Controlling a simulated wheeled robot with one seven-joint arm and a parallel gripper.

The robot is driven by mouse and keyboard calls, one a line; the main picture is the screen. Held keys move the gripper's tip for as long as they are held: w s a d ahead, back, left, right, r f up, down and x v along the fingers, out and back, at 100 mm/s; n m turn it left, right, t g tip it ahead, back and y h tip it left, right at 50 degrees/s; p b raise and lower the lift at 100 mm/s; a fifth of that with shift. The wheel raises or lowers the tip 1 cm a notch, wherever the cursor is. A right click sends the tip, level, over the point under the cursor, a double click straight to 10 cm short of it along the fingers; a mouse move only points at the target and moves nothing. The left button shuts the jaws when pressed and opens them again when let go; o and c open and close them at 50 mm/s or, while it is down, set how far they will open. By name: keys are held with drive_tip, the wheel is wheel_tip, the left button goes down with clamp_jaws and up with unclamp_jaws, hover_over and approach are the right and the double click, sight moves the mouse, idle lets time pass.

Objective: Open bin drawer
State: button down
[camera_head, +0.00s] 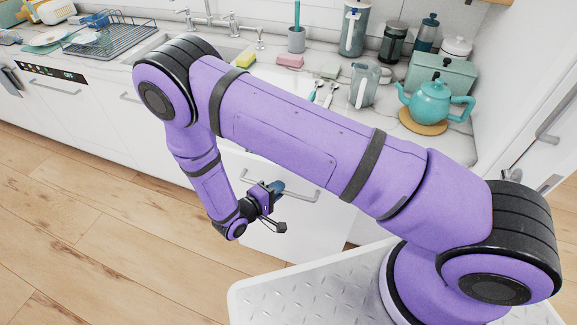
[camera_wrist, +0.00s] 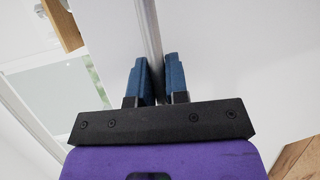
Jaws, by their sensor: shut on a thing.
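The bin drawer has a plain white front (camera_head: 300,225) below the counter, partly behind my arm in the head view. Its metal bar handle (camera_wrist: 149,30) runs between the blue fingers of my gripper (camera_wrist: 158,75) in the wrist view. My gripper is shut on this handle; it also shows at the drawer front in the head view (camera_head: 279,188). My purple arm covers the top of the drawer, so I cannot tell clearly how far it stands out from the cabinet.
The counter holds a teal teapot (camera_head: 436,102), a grey pitcher (camera_head: 364,86), sponges and a dish rack (camera_head: 105,38). A dishwasher panel (camera_head: 50,73) is at the left. A white door with a handle (camera_head: 547,125) is at the right. The wooden floor (camera_head: 110,230) at left is clear.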

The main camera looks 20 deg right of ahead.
drive_tip(key=s+a, duration=1)
drive_tip(key=s, duration=0.3)
drive_tip(key=shift+s, duration=0.25)
drive_tip(key=c, duration=1.1)
unclamp_jaws()
